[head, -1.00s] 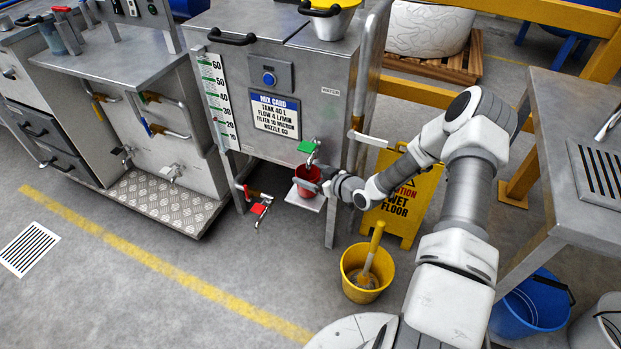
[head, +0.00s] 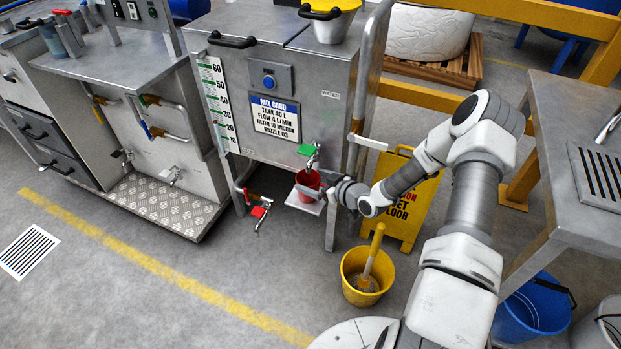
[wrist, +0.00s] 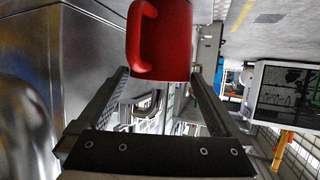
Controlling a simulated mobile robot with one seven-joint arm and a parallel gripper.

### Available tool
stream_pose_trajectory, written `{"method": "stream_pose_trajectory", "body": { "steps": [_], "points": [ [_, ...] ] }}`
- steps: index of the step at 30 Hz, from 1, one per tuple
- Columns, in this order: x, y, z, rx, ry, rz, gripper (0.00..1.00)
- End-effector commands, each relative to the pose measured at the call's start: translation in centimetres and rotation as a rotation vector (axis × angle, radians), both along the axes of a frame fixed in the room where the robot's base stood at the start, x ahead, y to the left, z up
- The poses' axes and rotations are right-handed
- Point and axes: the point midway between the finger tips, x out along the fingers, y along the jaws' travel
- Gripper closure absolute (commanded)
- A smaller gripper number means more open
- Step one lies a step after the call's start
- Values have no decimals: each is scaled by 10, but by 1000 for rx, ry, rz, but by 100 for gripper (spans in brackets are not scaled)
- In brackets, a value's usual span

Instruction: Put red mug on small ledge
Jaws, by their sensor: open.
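The red mug (head: 307,186) stands upright on the small grey ledge (head: 291,200), below the green-handled tap on the front of the steel tank. My gripper (head: 325,190) is beside the mug on its right, with its fingers open and pointing left toward it. In the wrist view the mug (wrist: 172,42) fills the top centre, its handle on the left. The two fingers of my gripper (wrist: 160,78) are spread wide, with the mug at and beyond their tips. Most of the ledge is hidden by the mug and fingers.
The green-handled tap (head: 309,152) hangs close above the mug. A red-handled valve (head: 259,211) sits lower left. A yellow wet-floor sign (head: 408,205) and a yellow bucket (head: 366,278) with a tool stand near my arm. A steel table (head: 570,150) is at the right.

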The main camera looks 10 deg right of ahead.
Motion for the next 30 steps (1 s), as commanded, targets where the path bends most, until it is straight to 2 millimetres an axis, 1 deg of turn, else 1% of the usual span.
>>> {"method": "stream_pose_trajectory", "body": {
  "steps": [1,9,15,20,30],
  "points": [
    [-9,-7,8,-1,-1,-3,0],
    [-55,-35,30,-1,-1,-3,0],
    [-77,-48,40,0,-1,-2,0],
    [-83,-51,41,1,-1,0,0],
    [-83,-51,41,1,-1,0,0]
  ]
}}
